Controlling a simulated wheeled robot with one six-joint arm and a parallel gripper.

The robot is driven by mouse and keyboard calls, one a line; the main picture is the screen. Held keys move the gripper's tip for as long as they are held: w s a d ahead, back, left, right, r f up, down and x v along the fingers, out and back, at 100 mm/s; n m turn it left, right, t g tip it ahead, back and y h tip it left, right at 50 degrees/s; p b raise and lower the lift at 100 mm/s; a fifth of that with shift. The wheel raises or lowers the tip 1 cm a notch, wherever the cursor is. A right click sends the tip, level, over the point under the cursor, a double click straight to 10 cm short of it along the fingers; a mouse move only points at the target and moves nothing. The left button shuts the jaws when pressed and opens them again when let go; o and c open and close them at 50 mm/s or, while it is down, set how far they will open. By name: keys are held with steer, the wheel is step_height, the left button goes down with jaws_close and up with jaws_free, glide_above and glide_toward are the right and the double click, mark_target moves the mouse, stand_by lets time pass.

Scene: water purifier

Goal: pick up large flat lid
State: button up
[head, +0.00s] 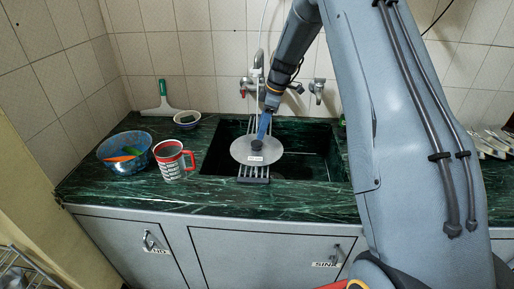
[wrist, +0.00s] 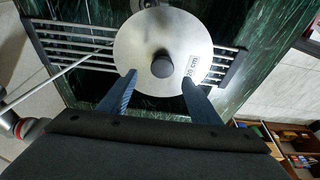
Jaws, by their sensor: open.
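The large flat lid (head: 248,152) is a round silver disc with a dark knob in the middle and a small white label. It lies on a metal rack (head: 254,173) that spans the sink. In the wrist view the lid (wrist: 150,35) is at the upper middle, with its dark knob (wrist: 162,65) facing me. My gripper (wrist: 157,82) is open, its two blue fingers spread on either side below the knob and apart from it. In the head view my gripper (head: 264,127) is over the lid's far side; its fingers partly overlap.
The sink (head: 310,166) is open to the right of the lid. A red and white mug (head: 170,163), a blue bowl (head: 113,157) and a small dish (head: 187,118) stand on the green counter at left. A tap (head: 257,75) rises behind the sink. Dishes (head: 493,143) stand at far right.

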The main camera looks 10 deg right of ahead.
mark_target(257, 143)
steer(key=shift+s+p+x, duration=0.15)
steer(key=shift+p+x, duration=0.6)
steer(key=shift+x, duration=0.75)
steer(key=shift+s+p+x, duration=0.1)
steer(key=shift+p+x, duration=0.65)
steer(key=shift+x, duration=0.8)
steer(key=c, duration=1.2)
